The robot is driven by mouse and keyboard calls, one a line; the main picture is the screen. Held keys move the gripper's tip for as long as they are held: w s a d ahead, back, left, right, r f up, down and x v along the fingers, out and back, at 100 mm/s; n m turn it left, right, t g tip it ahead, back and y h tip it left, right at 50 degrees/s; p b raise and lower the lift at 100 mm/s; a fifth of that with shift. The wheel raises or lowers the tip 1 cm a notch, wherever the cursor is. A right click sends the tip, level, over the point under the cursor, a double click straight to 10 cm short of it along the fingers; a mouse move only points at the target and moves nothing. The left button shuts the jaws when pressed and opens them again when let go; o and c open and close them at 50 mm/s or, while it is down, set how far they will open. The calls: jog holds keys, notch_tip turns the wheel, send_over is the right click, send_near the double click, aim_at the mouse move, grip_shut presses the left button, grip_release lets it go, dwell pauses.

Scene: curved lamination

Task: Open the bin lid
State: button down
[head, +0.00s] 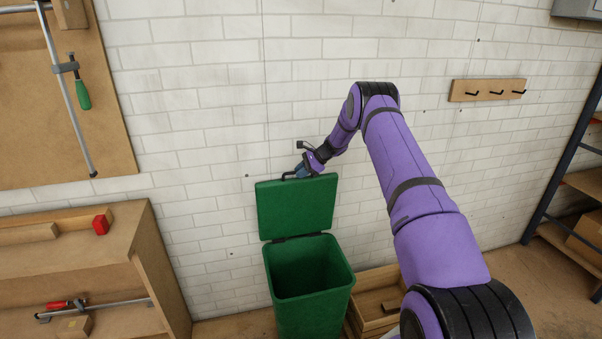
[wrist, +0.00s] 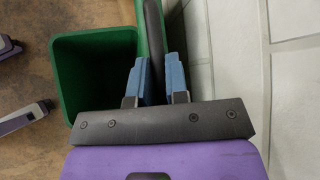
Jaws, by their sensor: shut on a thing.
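The green bin (head: 308,290) stands on the floor by the wall, and its open inside shows dark. Its green lid (head: 297,207) stands up at the back of the bin, close to the wall. A dark handle (head: 288,176) is at the lid's top edge. My gripper (head: 304,168) is at that edge. In the wrist view the blue fingers of my gripper (wrist: 160,80) are shut on the dark handle (wrist: 154,45), with the bin (wrist: 95,75) to the left. The fingertips are small in the head view.
A wooden crate (head: 373,304) stands right of the bin. A wooden workbench (head: 110,235) with a red block (head: 101,224) is at left. A hook rail (head: 487,90) hangs on the white brick wall. A shelf rack (head: 575,185) is at far right.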

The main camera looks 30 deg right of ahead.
jog(key=c, duration=1.1)
grip_release()
jog(key=v, duration=1.1)
jog(key=shift+a+r, duration=0.1)
